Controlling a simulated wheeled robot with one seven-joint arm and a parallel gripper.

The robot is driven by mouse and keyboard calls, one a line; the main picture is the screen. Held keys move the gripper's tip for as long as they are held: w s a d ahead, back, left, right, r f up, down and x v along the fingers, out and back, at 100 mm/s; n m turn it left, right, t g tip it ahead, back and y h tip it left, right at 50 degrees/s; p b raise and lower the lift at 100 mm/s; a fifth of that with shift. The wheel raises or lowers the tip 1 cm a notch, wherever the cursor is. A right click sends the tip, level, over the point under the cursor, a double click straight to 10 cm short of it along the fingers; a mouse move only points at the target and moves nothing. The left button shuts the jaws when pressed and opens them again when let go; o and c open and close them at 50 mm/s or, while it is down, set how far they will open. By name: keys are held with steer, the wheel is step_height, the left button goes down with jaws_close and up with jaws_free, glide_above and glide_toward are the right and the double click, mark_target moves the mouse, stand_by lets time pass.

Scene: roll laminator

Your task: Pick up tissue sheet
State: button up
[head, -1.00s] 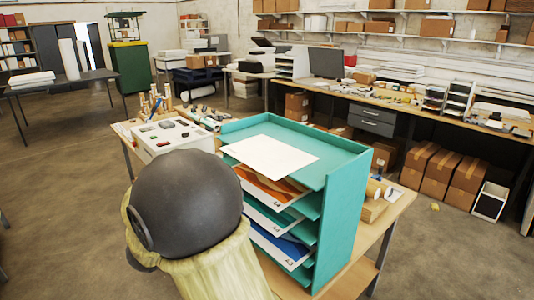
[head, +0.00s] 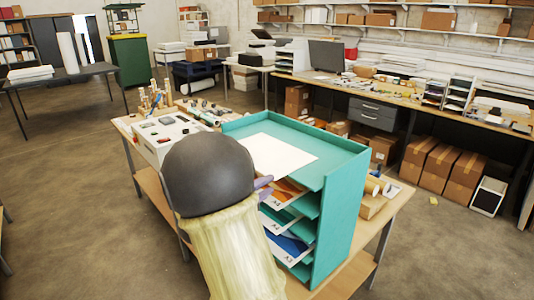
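A white sheet (head: 277,155), likely the tissue sheet, lies flat on the top shelf of the teal paper rack (head: 340,190). Its left edge hangs slightly over the shelf's open side. My own arm, with a dark round joint and a pale cover, fills the lower middle and hides the rack's left front. A small purplish piece (head: 263,182) shows at the joint's right edge, just below the sheet; it may be part of my gripper. The fingers cannot be made out.
The white laminator (head: 165,135) stands left of the rack on the wooden table (head: 395,205). Rolls and a small box lie right of the rack. Floor is clear at left.

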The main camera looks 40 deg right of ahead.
mark_target(286, 174)
steer(key=d, duration=0.1)
steer(key=d+p, duration=0.1)
steer(key=d, duration=0.1)
steer(key=d+p, duration=0.1)
steer(key=shift+w+d+r, duration=0.15)
steer(key=shift+w+d, duration=0.1)
steer(key=shift+w, duration=0.15)
steer(key=shift+d, duration=0.35)
steer(key=shift+a, duration=0.1)
jaws_close()
